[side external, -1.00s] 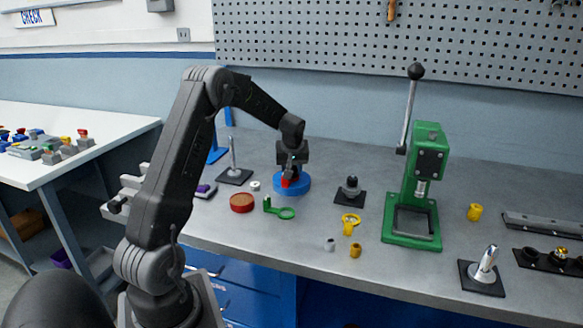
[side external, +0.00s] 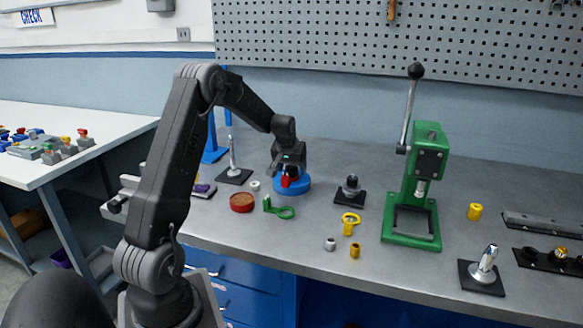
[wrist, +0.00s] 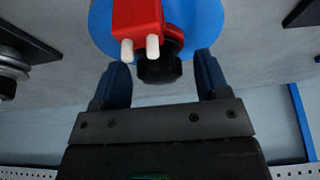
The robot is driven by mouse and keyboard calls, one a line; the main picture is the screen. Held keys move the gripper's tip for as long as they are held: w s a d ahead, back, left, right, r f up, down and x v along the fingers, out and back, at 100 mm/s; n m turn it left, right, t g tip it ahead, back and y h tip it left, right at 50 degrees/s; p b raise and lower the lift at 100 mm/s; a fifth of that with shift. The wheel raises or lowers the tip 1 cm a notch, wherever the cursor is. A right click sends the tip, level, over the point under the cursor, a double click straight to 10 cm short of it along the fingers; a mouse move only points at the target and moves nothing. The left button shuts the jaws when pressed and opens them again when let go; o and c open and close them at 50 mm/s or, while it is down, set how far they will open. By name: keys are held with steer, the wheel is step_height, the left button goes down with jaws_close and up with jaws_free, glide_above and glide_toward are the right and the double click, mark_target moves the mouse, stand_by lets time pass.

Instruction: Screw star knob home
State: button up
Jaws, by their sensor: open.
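A black star knob (wrist: 160,69) sits at the end of a red part (wrist: 138,20) with two white pins, in the wrist view. The red part stands on a round blue base (wrist: 208,25); in the side view the red part (side external: 286,181) and the blue base (side external: 305,186) are on the bench left of centre. My gripper (wrist: 161,62) is open, its two dark fingers apart on either side of the knob, with gaps visible. In the side view my gripper (side external: 289,167) is close above the red part and hides much of it, including the knob.
Close by stand a red round tin (side external: 242,203), a green ring part (side external: 280,211) and a black base with a post (side external: 235,174). A black fixture (side external: 351,192) and a green press (side external: 412,210) stand to the right. Open bench lies behind the blue base.

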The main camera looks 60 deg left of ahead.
steer(key=v, duration=1.4)
steer(key=s+d+r+m+t+h, duration=0.1)
steer(key=s+d+r+m, duration=0.1)
steer(key=d, duration=0.7)
steer(key=s+d+r+m, duration=0.2)
steer(key=d+r, duration=0.1)
steer(key=d, duration=0.7)
steer(key=s+d+f+m+h, duration=0.1)
steer(key=s+d+m, duration=0.1)
steer(key=s+d, duration=0.5)
steer(key=s+d+f+m+t+h, duration=0.1)
steer(key=s+d+f+m, duration=0.1)
steer(key=s+d, duration=0.5)
steer(key=shift+s+d+m, duration=0.2)
steer(key=shift+d+m, duration=0.4)
steer(key=shift+d, duration=0.15)
